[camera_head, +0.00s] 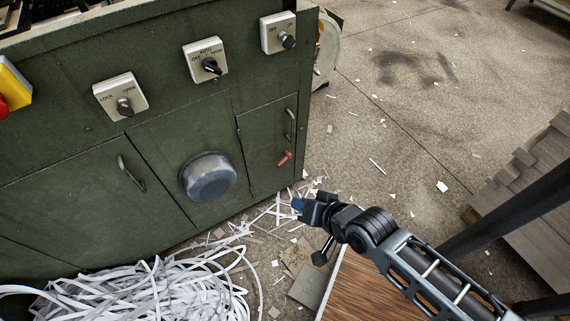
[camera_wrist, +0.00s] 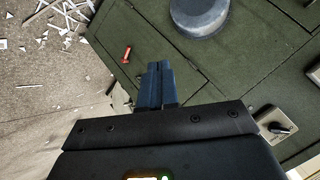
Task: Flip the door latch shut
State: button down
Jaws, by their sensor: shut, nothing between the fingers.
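The door latch (camera_head: 285,158) is a small red lever on the green cabinet's right small door (camera_head: 262,145), low and near the door's right edge. It sits at a slant there. In the wrist view the red latch (camera_wrist: 126,54) shows left of and beyond my fingertips. My gripper (camera_head: 297,204) has blue fingers pressed together with nothing between them. In the head view it is below and slightly right of the latch, apart from it. The shut fingertips also show in the wrist view (camera_wrist: 159,68), in front of the cabinet face. The door looks closed against the cabinet.
A round dark knob (camera_head: 208,177) juts from the cabinet left of the small door. Switch plates (camera_head: 205,61) line the upper panel. Paper strips (camera_head: 150,290) pile on the floor at lower left. Stacked grey boards (camera_head: 540,190) stand at right. Open floor lies beyond the cabinet.

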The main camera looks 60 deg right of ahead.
aim_at(282, 163)
jog(key=w+d+f+m+g+b, duration=0.1)
jog(key=w+d+f+m, duration=0.1)
jog(key=d, duration=0.5)
jog(key=w+d+f+m+g+y+b, duration=0.1)
jog(key=w+d+f+m+b, duration=0.1)
jog(key=d+f+m, duration=0.3)
jog(key=w+d+f+m+g+b, duration=0.1)
jog(key=w+d+f+m, duration=0.2)
jog(key=d, duration=0.7)
jog(key=shift+w+f+m+y+b, duration=0.4)
jog(key=shift+w+m, duration=0.15)
jog(key=shift+m, duration=0.45)
jog(key=b+x, duration=0.5)
jog(key=x, duration=0.9)
jog(key=shift+a, duration=0.15)
